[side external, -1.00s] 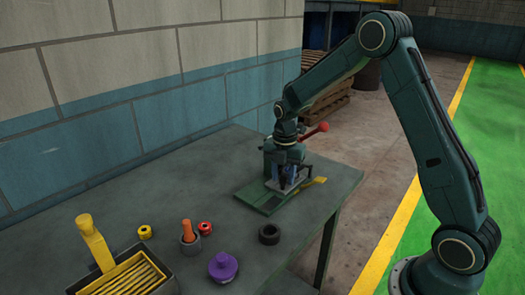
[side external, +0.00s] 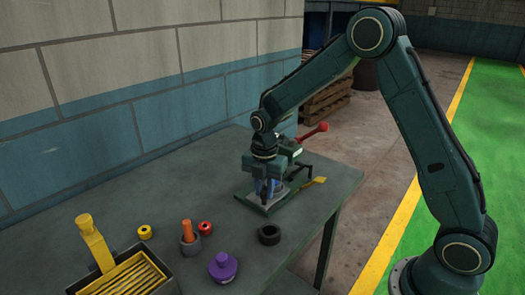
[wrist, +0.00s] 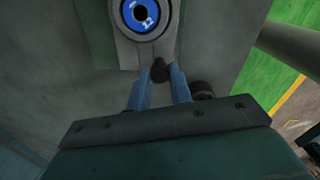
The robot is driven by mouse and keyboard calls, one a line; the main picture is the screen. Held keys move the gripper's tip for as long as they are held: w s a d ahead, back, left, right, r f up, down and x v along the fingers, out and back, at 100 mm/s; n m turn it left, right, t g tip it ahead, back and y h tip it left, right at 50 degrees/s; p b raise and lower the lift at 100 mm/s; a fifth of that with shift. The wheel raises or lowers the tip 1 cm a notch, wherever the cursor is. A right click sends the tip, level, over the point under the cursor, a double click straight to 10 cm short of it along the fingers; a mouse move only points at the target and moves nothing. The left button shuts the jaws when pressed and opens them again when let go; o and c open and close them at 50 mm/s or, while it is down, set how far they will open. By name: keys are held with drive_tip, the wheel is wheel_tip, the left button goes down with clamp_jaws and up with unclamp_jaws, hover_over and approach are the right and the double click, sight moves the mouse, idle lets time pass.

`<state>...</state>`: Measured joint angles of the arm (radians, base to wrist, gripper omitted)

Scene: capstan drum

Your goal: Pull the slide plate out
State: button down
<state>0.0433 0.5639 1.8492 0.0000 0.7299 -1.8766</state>
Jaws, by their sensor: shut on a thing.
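The slide plate (wrist: 123,46) is a grey plate with a rounded end, carrying a blue ring (wrist: 140,12) with a dark centre. A small dark knob (wrist: 159,70) stands at its near end. My gripper (wrist: 160,72) is shut on this knob, its blue fingers on either side. In the side external view my gripper (side external: 264,193) is low over the green base (side external: 266,208), and mostly hides the slide plate. The press-like fixture behind is partly hidden by my gripper; its lever ends in a red knob (side external: 322,127).
A black ring (side external: 269,235), a purple knobbed part (side external: 222,267), a red ring (side external: 205,228), a yellow ring (side external: 145,232) and a cup with an orange handle (side external: 188,235) stand in front. A grey bin (side external: 160,270) is at front left. The table left of the base is clear.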

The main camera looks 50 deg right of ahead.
drive_tip(key=shift+a, duration=0.35)
drive_tip(key=c, duration=1.3)
unclamp_jaws()
drive_tip(key=shift+a, duration=0.1)
drive_tip(key=shift+o, duration=0.2)
drive_tip(key=shift+r, duration=0.15)
drive_tip(key=shift+r, duration=0.3)
wheel_tip(320, 180, up, 13)
